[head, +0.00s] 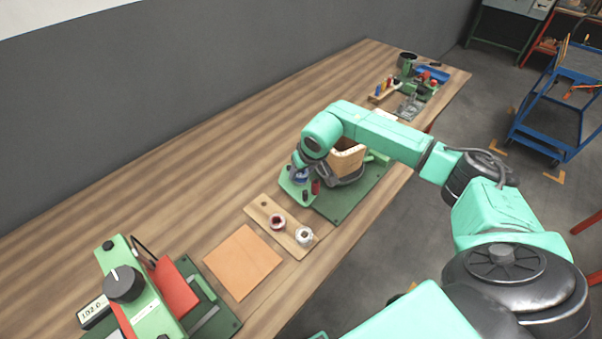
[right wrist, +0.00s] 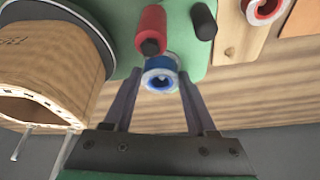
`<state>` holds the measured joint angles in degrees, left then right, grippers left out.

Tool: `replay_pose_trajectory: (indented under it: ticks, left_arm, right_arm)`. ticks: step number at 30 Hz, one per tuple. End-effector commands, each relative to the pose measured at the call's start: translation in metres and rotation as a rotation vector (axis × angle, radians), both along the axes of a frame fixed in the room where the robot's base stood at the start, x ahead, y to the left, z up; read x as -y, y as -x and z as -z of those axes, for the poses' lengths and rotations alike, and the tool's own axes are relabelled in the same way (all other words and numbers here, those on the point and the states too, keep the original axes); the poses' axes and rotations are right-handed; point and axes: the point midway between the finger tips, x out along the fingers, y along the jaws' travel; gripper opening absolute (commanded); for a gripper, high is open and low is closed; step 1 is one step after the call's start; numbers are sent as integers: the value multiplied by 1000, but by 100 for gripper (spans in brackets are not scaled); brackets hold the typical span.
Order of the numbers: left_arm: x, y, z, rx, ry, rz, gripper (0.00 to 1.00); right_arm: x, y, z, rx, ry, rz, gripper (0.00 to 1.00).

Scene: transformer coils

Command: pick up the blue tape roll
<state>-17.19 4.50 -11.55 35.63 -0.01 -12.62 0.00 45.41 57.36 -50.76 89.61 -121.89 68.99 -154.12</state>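The blue tape roll (head: 300,176) is at the green plate (head: 291,188) of the fixture in the middle of the table. In the right wrist view the blue tape roll (right wrist: 161,72) shows its pale ring and lies between the fingers of my right gripper (right wrist: 161,76). The fingers are apart, one on each side of it, with narrow gaps that make contact hard to judge. In the head view my right arm partly covers the gripper and the roll. My left gripper is not in view.
A red cylinder (right wrist: 151,28) and a black peg (right wrist: 203,22) stand close to the roll. A wooden coil block (head: 347,158) is beside the gripper. A wooden board (head: 264,207) with a red roll and a white roll lies nearer.

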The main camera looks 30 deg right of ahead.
Motion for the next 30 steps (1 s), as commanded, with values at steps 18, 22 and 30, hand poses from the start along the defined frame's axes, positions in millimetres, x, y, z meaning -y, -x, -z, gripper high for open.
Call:
replay_pose_trajectory:
  ticks: [18,22,30]
  left_arm:
    - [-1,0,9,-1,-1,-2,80]
    - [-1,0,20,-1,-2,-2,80]
    - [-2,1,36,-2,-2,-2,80]
  right_arm:
    - [0,-1,-23,5,0,0,0]
    - [0,-2,-59,10,0,0,0]
    - [-1,-1,-161,8,-2,0,0]
